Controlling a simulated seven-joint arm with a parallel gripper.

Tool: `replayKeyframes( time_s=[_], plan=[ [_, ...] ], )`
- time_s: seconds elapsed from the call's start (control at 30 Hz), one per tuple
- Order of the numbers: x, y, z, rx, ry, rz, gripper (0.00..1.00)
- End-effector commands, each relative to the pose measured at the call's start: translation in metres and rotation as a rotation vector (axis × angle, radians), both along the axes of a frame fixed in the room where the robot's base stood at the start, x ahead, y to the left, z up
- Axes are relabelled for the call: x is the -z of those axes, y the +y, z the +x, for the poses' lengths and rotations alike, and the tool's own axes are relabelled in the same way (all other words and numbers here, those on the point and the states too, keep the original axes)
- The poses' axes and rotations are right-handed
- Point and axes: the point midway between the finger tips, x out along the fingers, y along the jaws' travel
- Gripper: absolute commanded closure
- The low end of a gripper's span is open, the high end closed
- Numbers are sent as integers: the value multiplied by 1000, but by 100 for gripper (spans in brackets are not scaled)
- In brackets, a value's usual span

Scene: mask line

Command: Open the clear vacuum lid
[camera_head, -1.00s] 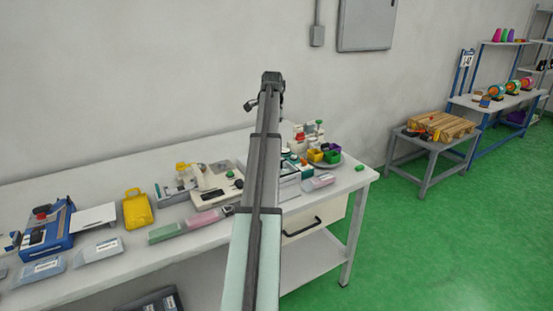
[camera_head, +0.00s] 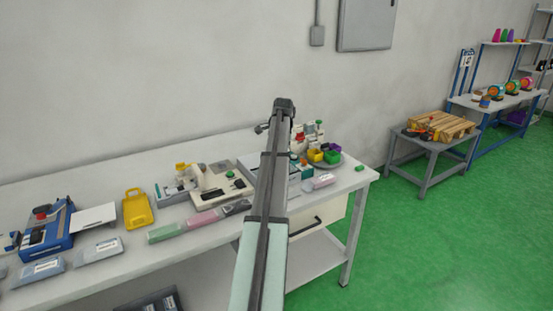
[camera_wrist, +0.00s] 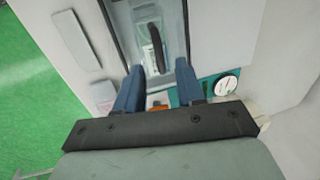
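My gripper (camera_wrist: 159,66) is open. Its two blue fingers are apart and point towards the lid, with the handle just beyond and between their tips. No contact is visible. A teal panel with a round white dial (camera_wrist: 226,85) is to the right of the fingers. In the head view my arm hides the gripper and much of the machine.
The white bench (camera_head: 110,268) holds a white device (camera_head: 222,187), a yellow case (camera_head: 137,208) and a blue machine (camera_head: 46,232) on the left. Colored bins (camera_head: 331,156) stand right of my arm. A small pale pink pack (camera_head: 324,181) lies near the front edge.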

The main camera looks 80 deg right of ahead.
Motion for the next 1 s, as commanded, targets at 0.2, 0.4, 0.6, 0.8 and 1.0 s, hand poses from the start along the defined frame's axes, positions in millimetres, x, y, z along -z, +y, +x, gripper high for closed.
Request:
replayKeyframes(
  time_s=[0.2,0.4,0.6,0.8,1.0],
  plan=[
    [24,-3,3,0,1,1,62],
    [32,-4,4,0,0,0,62],
    [32,-4,4,0,0,0,62],
    [32,-4,4,0,0,0,75],
    [32,-4,4,0,0,0,94]
  ],
)
